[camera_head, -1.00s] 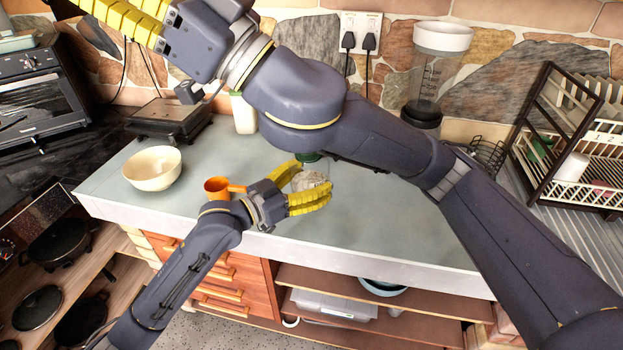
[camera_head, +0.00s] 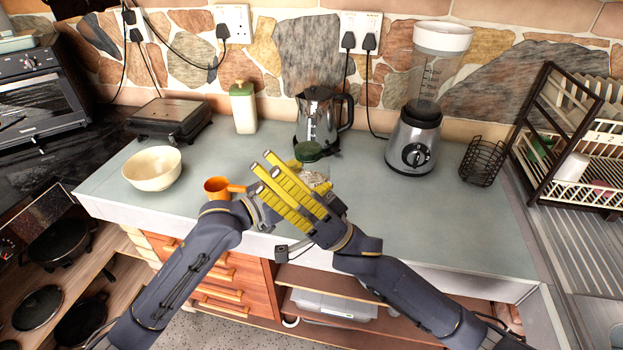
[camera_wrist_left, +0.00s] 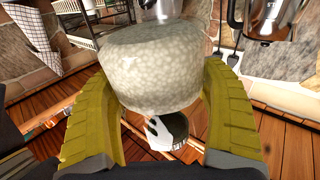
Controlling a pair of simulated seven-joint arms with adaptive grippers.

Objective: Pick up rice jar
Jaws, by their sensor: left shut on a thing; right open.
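The rice jar (camera_head: 316,176) is a clear jar with pale, grainy contents. A dark green lid-like disc (camera_head: 307,151) shows at its top. My left gripper (camera_head: 313,179) comes from the lower left and is shut around the jar over the counter's front part. In the left wrist view, the jar's pale contents (camera_wrist_left: 150,65) fill the space between the two yellow fingers. My right gripper (camera_head: 264,167) comes from the lower right, open, its yellow fingers pointing up-left. It overlaps the left gripper and hides part of it and the jar. Whether they touch I cannot tell.
An orange cup (camera_head: 217,188) and a cream bowl (camera_head: 153,169) stand left on the counter (camera_head: 440,215). Behind are a coffee pot (camera_head: 320,115), a green-capped bottle (camera_head: 243,108) and a blender (camera_head: 413,140). A dish rack (camera_head: 552,120) stands right. The right counter is mostly clear.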

